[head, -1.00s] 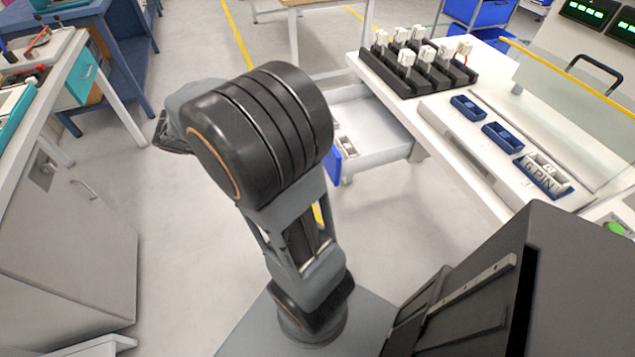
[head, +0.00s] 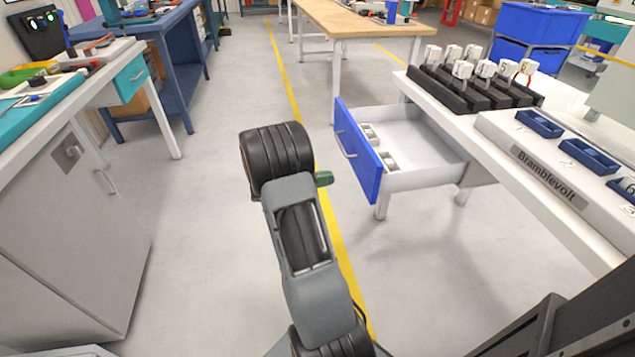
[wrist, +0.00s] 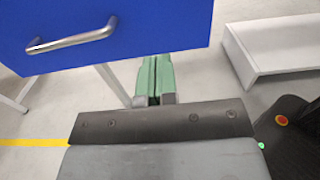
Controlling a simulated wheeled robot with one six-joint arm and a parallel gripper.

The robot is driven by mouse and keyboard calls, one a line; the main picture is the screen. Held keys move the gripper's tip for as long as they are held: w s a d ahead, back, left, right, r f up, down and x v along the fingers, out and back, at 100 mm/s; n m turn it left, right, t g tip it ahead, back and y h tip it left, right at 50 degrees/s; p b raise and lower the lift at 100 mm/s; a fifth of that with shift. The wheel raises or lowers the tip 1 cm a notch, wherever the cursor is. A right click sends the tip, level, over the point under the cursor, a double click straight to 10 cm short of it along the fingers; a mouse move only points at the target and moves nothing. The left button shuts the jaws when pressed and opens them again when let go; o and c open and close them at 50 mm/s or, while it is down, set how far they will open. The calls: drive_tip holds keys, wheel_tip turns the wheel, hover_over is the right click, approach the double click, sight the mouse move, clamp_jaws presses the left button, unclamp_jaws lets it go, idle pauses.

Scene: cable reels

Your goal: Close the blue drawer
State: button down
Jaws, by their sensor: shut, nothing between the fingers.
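The blue drawer (head: 358,150) stands pulled out from under the white workbench in the head view. Its blue front faces left and carries a metal handle. Its white inside holds a few small pale pieces. In the wrist view the blue drawer front (wrist: 150,22) and its bar handle (wrist: 72,40) fill the upper left. My gripper (wrist: 154,82) has green fingers, shut together and empty, just below the lower edge of the blue front in that picture. In the head view only a green tip (head: 324,178) shows beside my arm, apart from the drawer and to its left.
The white workbench (head: 560,205) holds a black rack (head: 470,92) of white connectors and several blue bins (head: 588,155). A grey cabinet (head: 70,230) stands at left. A wooden table (head: 365,18) is behind. The floor between cabinet and drawer is clear, with a yellow line.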

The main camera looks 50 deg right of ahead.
sight(364, 173)
drive_tip(key=b+x, duration=0.1)
drive_tip(key=x, duration=0.6)
drive_tip(key=shift+a+f, duration=0.1)
drive_tip(key=shift+b+x, duration=0.35)
drive_tip(key=shift+x, duration=0.6)
